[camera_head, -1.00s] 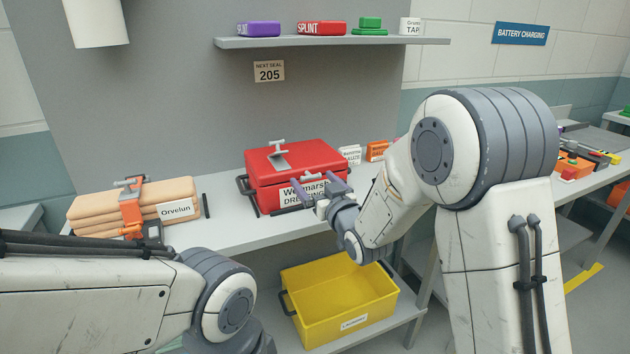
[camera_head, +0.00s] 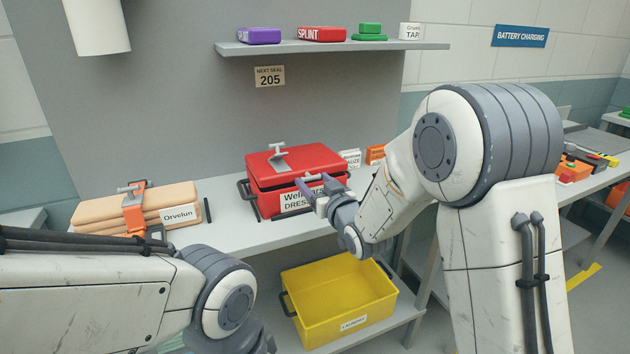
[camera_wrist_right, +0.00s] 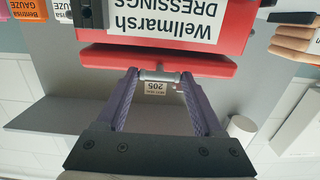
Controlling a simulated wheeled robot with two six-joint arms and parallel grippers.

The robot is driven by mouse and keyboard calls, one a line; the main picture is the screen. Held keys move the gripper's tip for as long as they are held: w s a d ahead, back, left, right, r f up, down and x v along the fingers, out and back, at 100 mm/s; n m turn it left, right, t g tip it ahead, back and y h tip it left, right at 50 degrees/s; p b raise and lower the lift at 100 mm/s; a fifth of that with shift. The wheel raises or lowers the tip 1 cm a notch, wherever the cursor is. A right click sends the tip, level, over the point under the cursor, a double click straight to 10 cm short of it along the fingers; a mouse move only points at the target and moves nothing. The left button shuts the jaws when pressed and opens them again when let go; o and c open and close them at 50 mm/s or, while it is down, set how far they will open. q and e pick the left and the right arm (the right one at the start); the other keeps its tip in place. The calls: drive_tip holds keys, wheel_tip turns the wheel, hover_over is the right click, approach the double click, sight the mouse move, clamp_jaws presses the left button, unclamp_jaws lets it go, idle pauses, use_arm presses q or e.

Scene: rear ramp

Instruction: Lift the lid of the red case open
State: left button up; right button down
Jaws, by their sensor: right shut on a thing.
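The red case (camera_head: 262,202) stands on the grey bench with its Wellmarsh Dressings label facing me. In the right wrist view, the picture is upside down: the fingertips (camera_wrist_right: 159,76) meet the lid edge (camera_wrist_right: 105,60). The grey T-bar shows between them. The exact contact is partly hidden. My left arm crosses the lower left; its gripper is out of view.
A tan bundle (camera_head: 178,196) with an orange strap lies on the bench at the left. Small white and orange boxes (camera_head: 376,154) stand right of the case. A yellow bin (camera_head: 335,314) sits on the lower shelf. A wall shelf (camera_head: 335,43) holds several packs.

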drive_tip(key=r+g+p, duration=0.1)
drive_tip(key=r+p, duration=0.1)
drive_tip(key=p, duration=0.1)
drive_tip(key=w+r+g+p, duration=0.1)
drive_tip(key=r+p, duration=0.2)
drive_tip(key=p, duration=0.1)
drive_tip(key=r+g+h+p, duration=0.1)
drive_tip(key=r+p, duration=0.1)
drive_tip(key=p, duration=0.2)
drive_tip(key=shift+w+a+r, duration=0.3)
drive_tip(key=shift+w+r, duration=0.05)
drive_tip(key=shift+w, duration=0.05)
drive_tip(key=shift+w+a+r+g+h+p, duration=0.25)
drive_tip(key=shift+w+r+g+p, duration=0.7)
drive_tip(key=shift+p, duration=2.05)
drive_tip(key=shift+w+a+r+g+h+p, duration=0.25)
drive_tip(key=shift+w+r+g+p, duration=0.65)
drive_tip(key=shift+p, duration=2.05)
drive_tip(key=shift+s+r+t, duration=0.25)
drive_tip(key=shift+s, duration=0.05)
